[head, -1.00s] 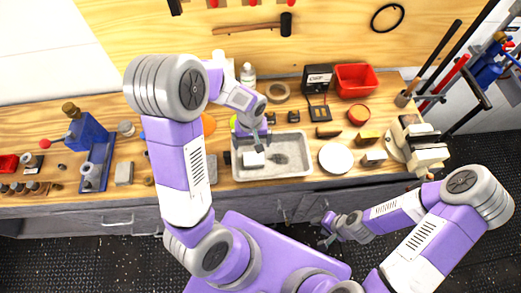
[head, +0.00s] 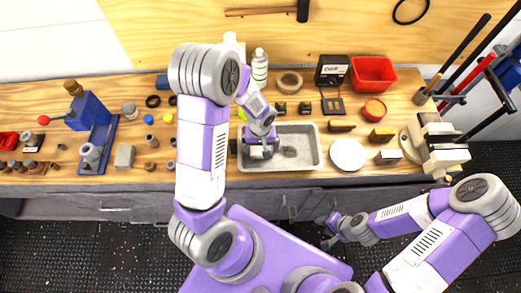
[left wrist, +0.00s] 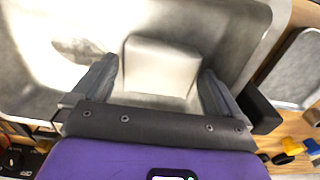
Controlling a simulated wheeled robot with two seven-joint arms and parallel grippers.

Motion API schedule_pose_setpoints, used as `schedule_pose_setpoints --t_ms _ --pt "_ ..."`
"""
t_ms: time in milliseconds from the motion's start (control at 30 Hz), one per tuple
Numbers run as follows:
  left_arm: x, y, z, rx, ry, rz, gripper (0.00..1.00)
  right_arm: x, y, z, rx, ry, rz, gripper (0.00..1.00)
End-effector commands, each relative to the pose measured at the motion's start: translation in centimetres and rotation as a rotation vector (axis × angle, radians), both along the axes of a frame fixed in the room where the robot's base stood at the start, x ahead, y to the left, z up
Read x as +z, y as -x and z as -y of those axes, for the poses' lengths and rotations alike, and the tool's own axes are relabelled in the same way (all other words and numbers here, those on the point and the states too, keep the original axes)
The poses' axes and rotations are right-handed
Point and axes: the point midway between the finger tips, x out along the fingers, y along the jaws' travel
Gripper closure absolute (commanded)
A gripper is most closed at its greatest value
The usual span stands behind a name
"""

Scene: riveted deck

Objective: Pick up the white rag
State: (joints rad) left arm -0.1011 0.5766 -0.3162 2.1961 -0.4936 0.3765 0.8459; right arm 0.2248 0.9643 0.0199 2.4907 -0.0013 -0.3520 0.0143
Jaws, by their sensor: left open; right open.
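The white rag (left wrist: 162,68) looks like a folded, block-shaped white piece lying in the grey metal tray (left wrist: 225,22). In the head view the tray (head: 311,163) stands on the wooden bench, and the rag is mostly hidden under my left gripper (head: 260,150). In the left wrist view my left gripper (left wrist: 160,75) is open, with one finger on each side of the rag. I cannot tell whether the fingers touch it. My right gripper (head: 331,229) is small in the head view, low in front of the bench and away from the rag.
A white plate (head: 348,154) is right of the tray, with a red bin (head: 373,73) behind. Bottles (head: 260,66) and a tape roll (head: 289,82) stand behind the tray. A blue press-like tool (head: 92,120) is at the left. The tray's right part is largely clear.

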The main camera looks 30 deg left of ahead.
Motion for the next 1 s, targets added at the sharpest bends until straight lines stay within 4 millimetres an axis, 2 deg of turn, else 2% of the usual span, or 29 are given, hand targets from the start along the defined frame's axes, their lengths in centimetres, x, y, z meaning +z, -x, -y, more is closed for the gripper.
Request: schedule_pose_setpoints --t_ms 267,567,833,1000 --pt "-0.5 0.0 0.0 0.001 0.000 0.001 0.00 -0.1 0.0 0.0 0.000 0.000 0.000 0.57" --pt "-0.4 0.0 0.0 0.001 0.000 0.001 0.44 -0.1 0.0 0.0 0.000 0.000 0.000 0.57" --pt "0.2 -0.1 0.0 0.001 0.000 0.004 0.45 0.1 0.0 0.0 0.000 0.000 0.000 0.57" --pt "3.3 -0.2 0.0 0.002 0.001 0.009 0.45 0.6 0.0 0.0 0.000 0.000 0.000 0.57"
